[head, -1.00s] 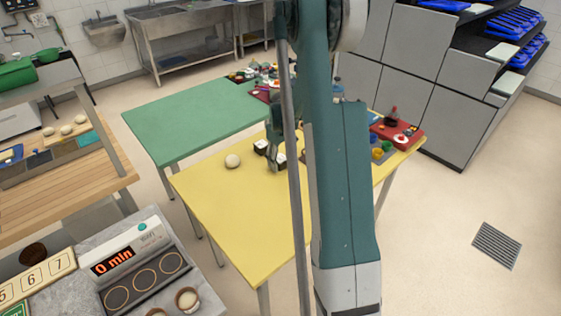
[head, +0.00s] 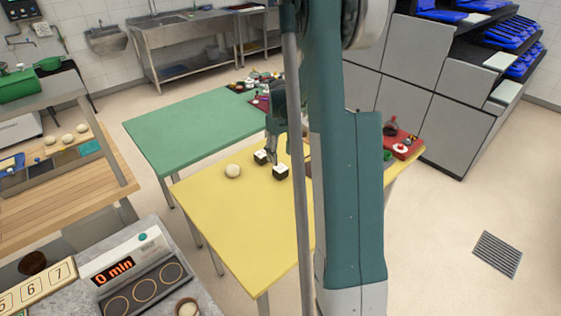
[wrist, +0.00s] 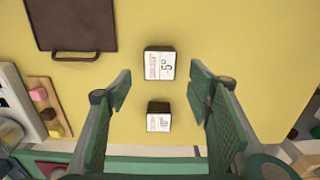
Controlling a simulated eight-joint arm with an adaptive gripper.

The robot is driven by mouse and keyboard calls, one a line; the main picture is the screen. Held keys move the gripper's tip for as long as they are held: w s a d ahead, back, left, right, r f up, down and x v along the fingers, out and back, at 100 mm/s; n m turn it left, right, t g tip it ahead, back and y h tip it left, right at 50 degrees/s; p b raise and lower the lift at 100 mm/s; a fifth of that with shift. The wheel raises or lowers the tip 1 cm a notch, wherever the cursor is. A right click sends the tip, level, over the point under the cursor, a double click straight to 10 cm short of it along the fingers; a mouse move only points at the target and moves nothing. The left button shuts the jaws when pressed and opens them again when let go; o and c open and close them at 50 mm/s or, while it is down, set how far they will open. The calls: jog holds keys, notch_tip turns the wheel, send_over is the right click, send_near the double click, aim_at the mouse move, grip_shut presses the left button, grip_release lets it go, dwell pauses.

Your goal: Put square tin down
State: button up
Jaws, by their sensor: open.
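A flat, dark brown square piece with a handle (wrist: 75,22) lies on the yellow table at the upper left of the wrist view. It looks like the square tin, though I cannot be sure. In the head view my arm hides most of that spot. My gripper (head: 272,160) is open and empty, pointing down over the yellow table. In the wrist view its fingers (wrist: 160,92) stand wide apart, clear of the brown piece. Two small black blocks with white labels, one marked -5° (wrist: 160,65) and one 10° (wrist: 159,116), lie in view between the fingers, apart from them.
A pale ball (head: 233,171) sits on the yellow table (head: 235,220), whose front is otherwise clear. The green table (head: 190,130) adjoins it. A red tray (head: 405,142) with small items is at the right. A tray of coloured pieces (wrist: 42,98) shows at left.

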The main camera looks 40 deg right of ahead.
jog(key=shift+r, duration=1.3)
jog(key=s+a+r+t+h, duration=0.15)
jog(key=s+a+r, duration=0.25)
jog(key=a+r, duration=0.65)
jog(key=s+a+r+t+y, duration=0.15)
jog(key=s+a+r, duration=0.4)
jog(key=a, duration=0.85)
jog(key=s+a+r+t, duration=0.3)
jog(key=s+a+t, duration=0.1)
jog(key=s+a, duration=1.4)
jog(key=shift+a, duration=0.7)
